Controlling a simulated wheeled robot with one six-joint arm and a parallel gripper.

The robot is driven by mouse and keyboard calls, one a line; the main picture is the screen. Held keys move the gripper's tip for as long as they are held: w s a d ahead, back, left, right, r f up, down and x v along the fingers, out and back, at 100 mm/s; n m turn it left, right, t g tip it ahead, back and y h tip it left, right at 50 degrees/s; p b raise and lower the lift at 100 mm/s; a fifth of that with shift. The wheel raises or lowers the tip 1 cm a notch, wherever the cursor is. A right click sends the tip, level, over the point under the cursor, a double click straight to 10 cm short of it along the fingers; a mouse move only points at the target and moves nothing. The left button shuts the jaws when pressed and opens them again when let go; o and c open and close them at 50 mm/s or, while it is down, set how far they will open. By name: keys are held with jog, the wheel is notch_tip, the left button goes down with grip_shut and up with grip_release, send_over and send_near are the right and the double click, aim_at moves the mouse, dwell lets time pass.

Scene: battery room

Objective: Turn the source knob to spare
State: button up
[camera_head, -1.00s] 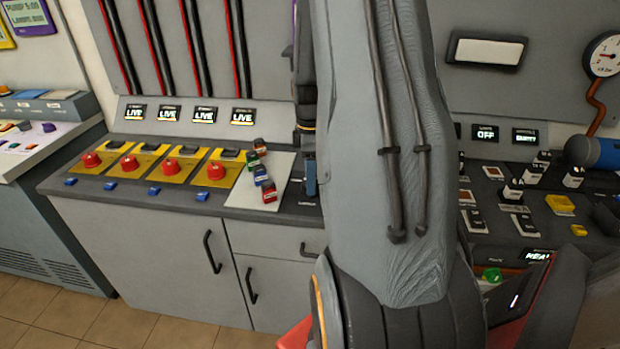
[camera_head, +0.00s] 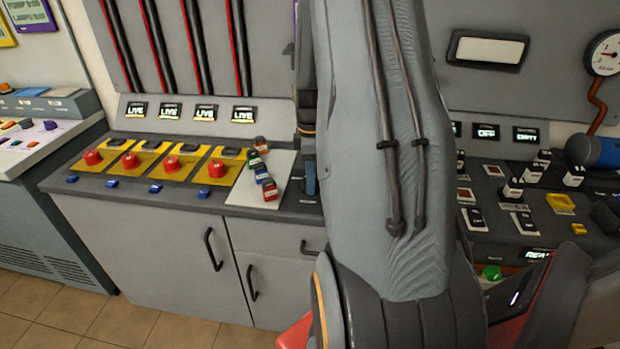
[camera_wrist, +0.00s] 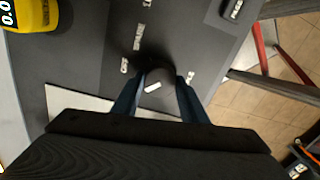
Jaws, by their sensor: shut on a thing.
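In the wrist view my gripper (camera_wrist: 158,97) is shut on the source knob (camera_wrist: 152,78), a dark round knob with a white pointer mark. Its two blue-grey fingers stand on either side of the knob. Small white labels sit around the knob on the dark panel (camera_wrist: 95,60); they are too blurred to read surely. The pointer mark slants, its right end higher.
Red knobs (camera_head: 217,168) on yellow plates and a white board with coloured tags (camera_head: 262,181) lie left of my arm. Black switches (camera_head: 513,188) and a yellow button (camera_head: 561,202) lie to its right. A yellow device (camera_wrist: 32,14) sits at the wrist view's upper left.

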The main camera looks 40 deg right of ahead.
jog(key=m+p, duration=0.1)
jog(key=m, duration=0.3)
jog(key=shift+s, duration=0.1)
jog(key=m, duration=0.4)
jog(key=shift+m, duration=0.4)
jog(key=m+p, duration=0.1)
jog(key=m, duration=0.7)
jog(key=shift+m+t, duration=0.3)
jog(key=o, duration=1)
jog(key=shift+o, duration=0.2)
jog(key=shift+r, duration=0.1)
